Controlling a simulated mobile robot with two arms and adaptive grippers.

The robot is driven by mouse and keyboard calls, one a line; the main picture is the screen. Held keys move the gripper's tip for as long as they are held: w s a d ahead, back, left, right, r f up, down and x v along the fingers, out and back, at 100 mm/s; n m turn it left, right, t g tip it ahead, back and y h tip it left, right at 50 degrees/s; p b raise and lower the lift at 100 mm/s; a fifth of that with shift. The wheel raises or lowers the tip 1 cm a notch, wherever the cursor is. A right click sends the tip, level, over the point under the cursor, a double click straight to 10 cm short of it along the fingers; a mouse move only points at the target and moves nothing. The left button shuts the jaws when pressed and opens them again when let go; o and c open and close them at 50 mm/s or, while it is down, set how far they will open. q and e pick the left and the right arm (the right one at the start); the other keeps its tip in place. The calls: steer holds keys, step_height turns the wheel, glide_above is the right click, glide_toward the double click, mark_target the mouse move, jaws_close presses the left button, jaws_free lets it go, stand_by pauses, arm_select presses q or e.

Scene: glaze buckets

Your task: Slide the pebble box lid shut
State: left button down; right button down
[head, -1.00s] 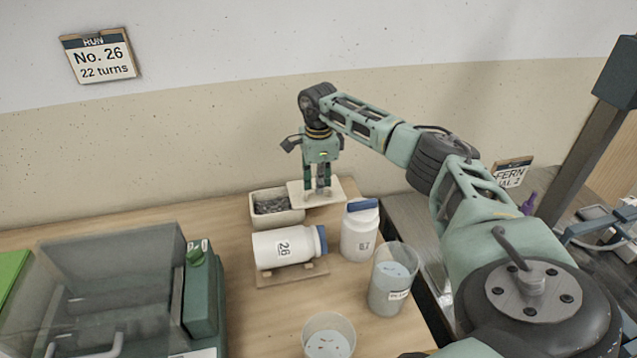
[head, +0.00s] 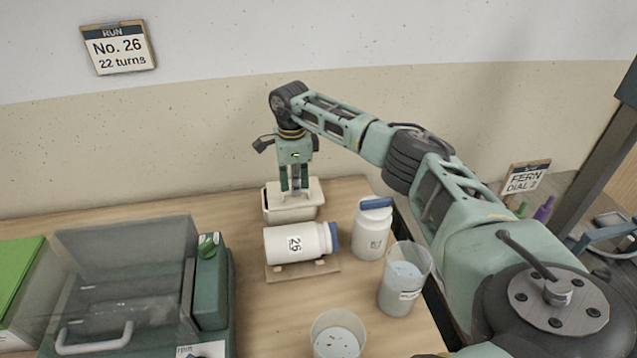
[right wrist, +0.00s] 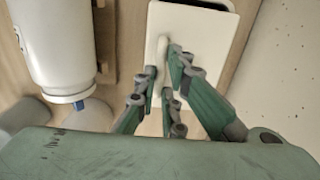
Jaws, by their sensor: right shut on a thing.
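The pebble box (head: 291,214) is a cream box at the back of the table. Its flat cream lid (head: 313,190) lies over most of its top, and no pebbles show in the head view. My right gripper (head: 295,191) points down from above and is shut on the lid's raised grip. In the right wrist view the fingers (right wrist: 167,88) close around that grip on the lid (right wrist: 217,48), and a narrow dark opening of the box shows past the lid's far end. My left gripper is not in view.
A white jar (head: 285,244) marked 26 lies on a wooden cradle (head: 325,269) just in front of the box. A blue-capped jar (head: 370,236) and two clear beakers (head: 397,291) (head: 336,344) stand to the right and front. A green machine (head: 212,290) with a clear cover is at left.

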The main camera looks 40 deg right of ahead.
steer(key=shift+w+a, duration=0.3)
steer(key=shift+a, duration=0.35)
steer(key=c, duration=1.9)
jaws_free()
steer(key=shift+r, duration=0.3)
step_height(320, 180, up, 12)
steer(key=shift+f, duration=0.25)
